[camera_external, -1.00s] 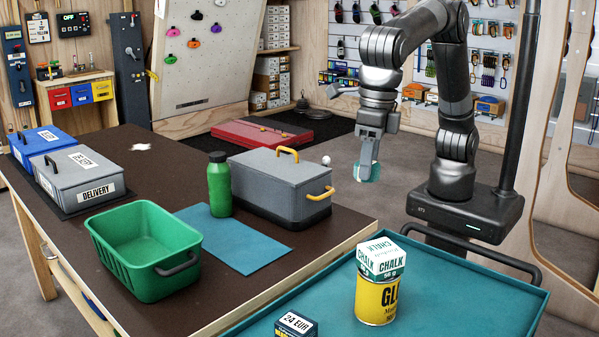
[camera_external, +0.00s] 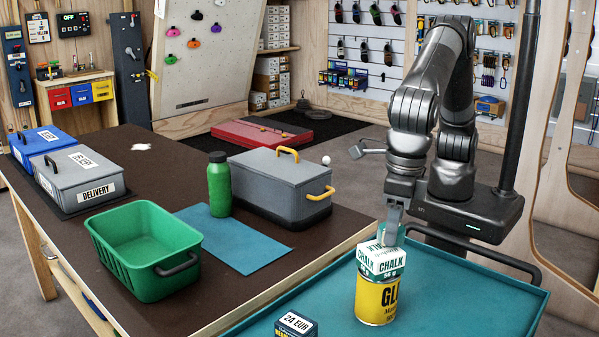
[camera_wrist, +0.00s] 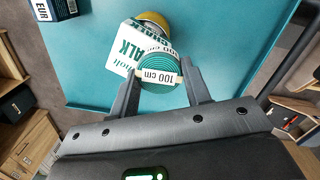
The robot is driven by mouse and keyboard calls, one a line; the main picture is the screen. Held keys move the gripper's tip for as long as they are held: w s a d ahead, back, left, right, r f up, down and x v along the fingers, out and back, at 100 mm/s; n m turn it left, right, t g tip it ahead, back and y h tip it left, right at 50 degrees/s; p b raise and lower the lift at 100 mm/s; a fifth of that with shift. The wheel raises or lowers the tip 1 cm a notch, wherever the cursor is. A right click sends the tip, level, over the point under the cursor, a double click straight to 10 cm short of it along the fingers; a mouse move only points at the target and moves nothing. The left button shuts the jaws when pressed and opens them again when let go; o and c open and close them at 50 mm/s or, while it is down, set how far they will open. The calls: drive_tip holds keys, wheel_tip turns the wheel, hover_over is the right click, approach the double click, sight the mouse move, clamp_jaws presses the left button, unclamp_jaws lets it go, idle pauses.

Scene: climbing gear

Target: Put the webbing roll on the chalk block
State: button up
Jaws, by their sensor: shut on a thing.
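The chalk block (camera_external: 381,262) is a white and green box lying on top of a yellow glue tin (camera_external: 376,301). In the external view the roll is just behind and above the block's top, partly hidden by my fingers. In the wrist view the roll covers part of the chalk block (camera_wrist: 128,50). I cannot tell whether they touch.
The tin stands on a teal tray table (camera_external: 470,290), clear to the right. A "24 EUR" box (camera_external: 296,325) is at its front left. The brown workbench (camera_external: 160,180) holds a green basket (camera_external: 145,250), a green bottle (camera_external: 219,185) and a grey toolbox (camera_external: 280,187).

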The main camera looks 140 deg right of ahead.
drive_tip(key=o, duration=1)
drive_tip(key=shift+f, duration=0.1)
drive_tip(key=r, duration=1.2)
drive_tip(key=shift+s+a+r, duration=0.15)
drive_tip(key=shift+s+a, duration=0.15)
drive_tip(key=shift+s, duration=0.1)
